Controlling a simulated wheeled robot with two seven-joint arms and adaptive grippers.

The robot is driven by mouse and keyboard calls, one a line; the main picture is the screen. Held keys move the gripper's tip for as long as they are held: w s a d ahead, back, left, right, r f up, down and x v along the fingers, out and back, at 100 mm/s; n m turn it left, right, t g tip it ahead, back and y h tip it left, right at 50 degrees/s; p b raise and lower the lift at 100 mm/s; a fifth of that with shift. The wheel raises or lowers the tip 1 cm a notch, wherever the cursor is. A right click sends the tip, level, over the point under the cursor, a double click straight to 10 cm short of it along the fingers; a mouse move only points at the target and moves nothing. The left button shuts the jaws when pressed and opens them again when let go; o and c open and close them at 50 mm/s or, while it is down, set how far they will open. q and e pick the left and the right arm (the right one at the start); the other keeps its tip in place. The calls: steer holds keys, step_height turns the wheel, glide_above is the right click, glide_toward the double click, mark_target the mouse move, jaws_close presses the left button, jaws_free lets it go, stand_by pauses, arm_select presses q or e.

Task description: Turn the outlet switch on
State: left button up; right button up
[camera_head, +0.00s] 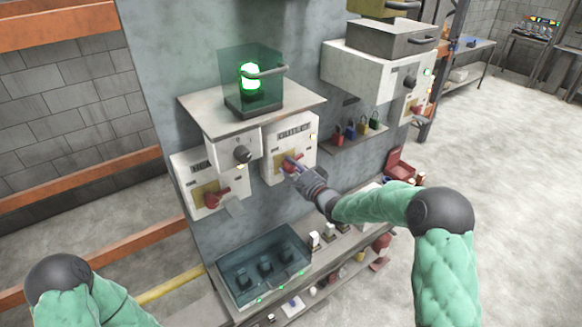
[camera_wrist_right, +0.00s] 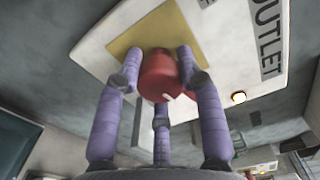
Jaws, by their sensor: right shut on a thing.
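The outlet switch box (camera_head: 300,135) is a white panel on the grey cabinet, below the shelf and to the right. Its red switch handle (camera_wrist_right: 158,75) sits on a yellow plate (camera_wrist_right: 126,38), beside the "OUTLET" label. My right gripper (camera_head: 291,166) is at this switch. In the right wrist view, its purple fingers (camera_wrist_right: 160,85) are closed around the red handle, which partly hides behind them. My left arm shows only at the lower left of the head view, and its gripper is out of the picture.
A similar box with a red handle (camera_head: 216,199) is at the left. A green lamp in a clear cover (camera_head: 252,78) stands above. A clear-covered console (camera_head: 262,262) and padlocks (camera_head: 350,132) are nearby. A small lamp (camera_wrist_right: 239,97) glows on the outlet panel.

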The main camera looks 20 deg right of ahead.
steer(key=shift+a+f+m, duration=0.1)
steer(key=shift+f+m, duration=0.05)
steer(key=shift+m, duration=0.85)
steer(key=o, duration=1.2)
steer(key=shift+c, duration=0.2)
steer(key=shift+s, duration=0.1)
steer(key=v, duration=1.2)
